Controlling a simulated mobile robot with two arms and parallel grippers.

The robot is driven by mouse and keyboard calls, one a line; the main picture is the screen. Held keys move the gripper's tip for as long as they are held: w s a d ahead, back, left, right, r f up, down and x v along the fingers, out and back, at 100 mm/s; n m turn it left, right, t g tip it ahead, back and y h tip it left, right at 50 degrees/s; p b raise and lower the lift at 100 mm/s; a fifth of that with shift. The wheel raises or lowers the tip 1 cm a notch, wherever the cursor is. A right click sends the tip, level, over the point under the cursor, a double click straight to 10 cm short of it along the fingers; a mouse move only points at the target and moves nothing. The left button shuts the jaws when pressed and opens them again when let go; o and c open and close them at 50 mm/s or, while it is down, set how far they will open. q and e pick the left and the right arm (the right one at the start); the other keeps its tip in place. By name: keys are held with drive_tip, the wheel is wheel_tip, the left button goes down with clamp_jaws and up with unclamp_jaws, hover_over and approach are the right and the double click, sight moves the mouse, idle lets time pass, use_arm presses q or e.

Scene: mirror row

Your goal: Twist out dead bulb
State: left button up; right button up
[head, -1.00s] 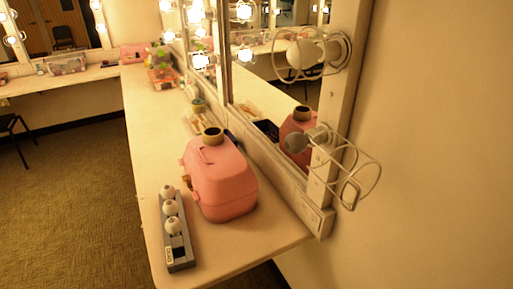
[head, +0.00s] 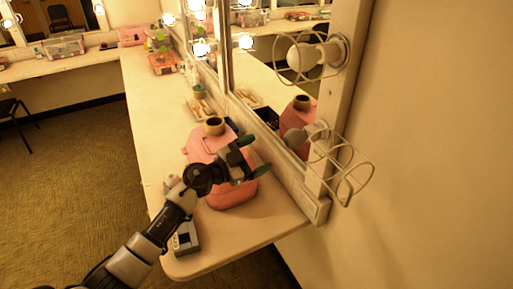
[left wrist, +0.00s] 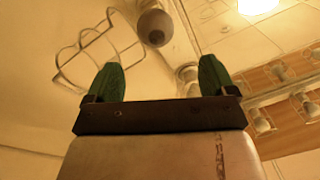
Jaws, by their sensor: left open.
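An unlit bulb (head: 295,138) sits in the lower socket on the end post of the mirror frame. Its wire cage (head: 350,170) stands off to the right, not around it. My left gripper (head: 254,155) is open and empty, left of this bulb and apart from it, above the pink case. In the left wrist view the bulb (left wrist: 154,27) shows beyond the two green fingertips (left wrist: 160,78), between their lines, with the cage (left wrist: 85,52) to its left. A second unlit bulb (head: 303,55) is higher up, inside its cage. My right gripper is not in view.
The mirror is close behind.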

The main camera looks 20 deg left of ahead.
sight(286, 141)
use_arm(q)
drive_tip(key=shift+m+g, duration=0.5)
drive_tip(key=shift+g, duration=0.2)
drive_tip(key=b+x, duration=0.1)
drive_tip(key=x, duration=0.1)
drive_tip(key=b+x, duration=0.2)
drive_tip(key=x, duration=0.1)
drive_tip(key=b+x, duration=0.1)
drive_tip(key=x, duration=0.1)
drive_tip(key=shift+w+d+r+b, duration=0.15)
drive_tip(key=shift+r+b, duration=0.1)
drive_tip(key=shift+b, duration=0.05)
drive_tip(key=x, duration=0.1)
drive_tip(key=p+x, duration=0.1)
drive_tip(key=x, duration=0.1)
drive_tip(key=shift+r, duration=0.3)
drive_tip(key=shift+x, duration=1)
drive_tip(key=shift+c, duration=0.4)
drive_tip(key=c, duration=0.7)
drive_tip(key=shift+o, duration=0.2)
